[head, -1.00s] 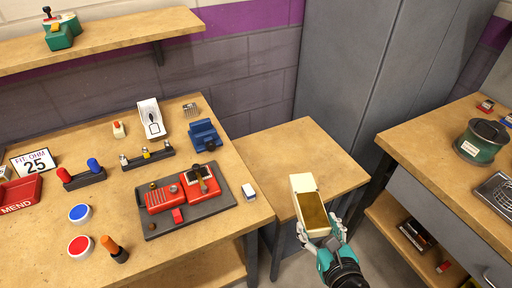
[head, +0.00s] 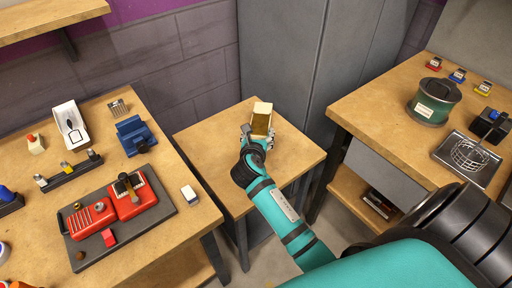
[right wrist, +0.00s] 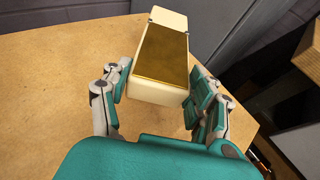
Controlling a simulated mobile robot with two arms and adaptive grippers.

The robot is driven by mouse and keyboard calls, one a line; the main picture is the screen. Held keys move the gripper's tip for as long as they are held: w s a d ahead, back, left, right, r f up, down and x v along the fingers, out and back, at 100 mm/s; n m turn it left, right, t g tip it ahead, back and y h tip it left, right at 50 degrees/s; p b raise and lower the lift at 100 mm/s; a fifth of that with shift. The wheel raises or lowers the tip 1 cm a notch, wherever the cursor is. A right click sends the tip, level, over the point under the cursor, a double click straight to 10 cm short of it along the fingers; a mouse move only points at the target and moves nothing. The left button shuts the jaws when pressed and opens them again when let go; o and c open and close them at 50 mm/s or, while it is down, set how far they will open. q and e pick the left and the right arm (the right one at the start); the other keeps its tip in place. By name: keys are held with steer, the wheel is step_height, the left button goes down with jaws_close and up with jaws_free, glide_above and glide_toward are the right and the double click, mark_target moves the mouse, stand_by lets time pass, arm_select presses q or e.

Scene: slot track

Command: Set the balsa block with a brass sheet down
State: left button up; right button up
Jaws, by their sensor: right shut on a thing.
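The balsa block (head: 262,108) is cream coloured with a brass sheet (head: 260,124) on its face. My right gripper (head: 259,137) is shut on the block and holds it over the small middle table (head: 203,143). In the right wrist view the block (right wrist: 144,91) sits between the two fingers, with the brass sheet (right wrist: 160,55) facing up. The table top shows around the block there. I cannot tell whether the block touches the table. My left gripper is not in view.
The left bench (head: 150,254) holds a red device on a dark tray (head: 165,212), a blue vise (head: 134,136) and a white block (head: 189,194). The right bench (head: 373,118) carries a green spool (head: 430,104) and a metal tray (head: 449,148). The middle table is otherwise clear.

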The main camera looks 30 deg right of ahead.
steer(key=shift+f, duration=0.65)
step_height(320, 180, down, 3)
steer(key=shift+f+b, duration=0.15)
steer(key=shift+b, duration=0.4)
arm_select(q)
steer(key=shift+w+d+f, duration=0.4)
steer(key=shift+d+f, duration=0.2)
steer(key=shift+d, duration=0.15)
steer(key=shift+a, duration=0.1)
arm_select(e)
steer(key=o, duration=1.2)
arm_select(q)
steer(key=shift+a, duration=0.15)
